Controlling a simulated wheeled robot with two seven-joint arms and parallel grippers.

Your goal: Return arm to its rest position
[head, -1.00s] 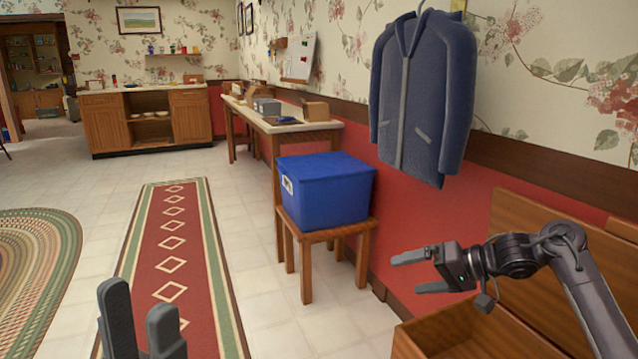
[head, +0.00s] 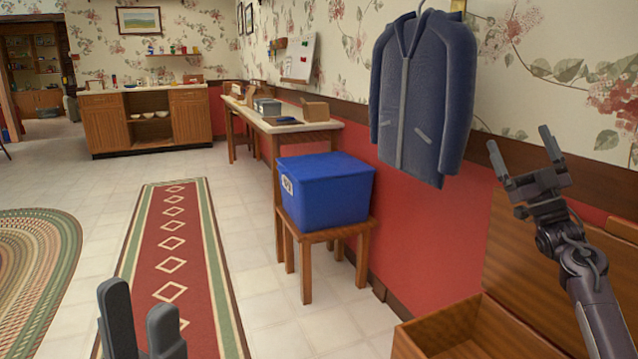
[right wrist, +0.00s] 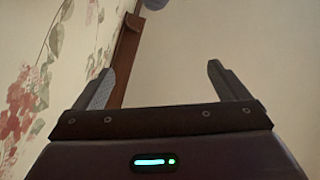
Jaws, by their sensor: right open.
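My right gripper (head: 524,158) is raised at the right of the head view, in front of the wall and above the wooden bench. Its two fingers point up and stand apart with nothing between them. The right wrist view shows the same open fingers (right wrist: 158,84) against a plain pale surface, with floral wallpaper at the left. My left gripper (head: 138,318) shows at the bottom left of the head view. Its two finger tips point up with a narrow gap between them, and its lower part is cut off by the frame.
A dark blue jacket (head: 422,95) hangs on the wall, left of my right gripper. A wooden bench with an open box seat (head: 410,340) lies below that arm. A blue bin (head: 322,195) sits on a small wooden stool (head: 305,275). The red runner (head: 172,245) is clear.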

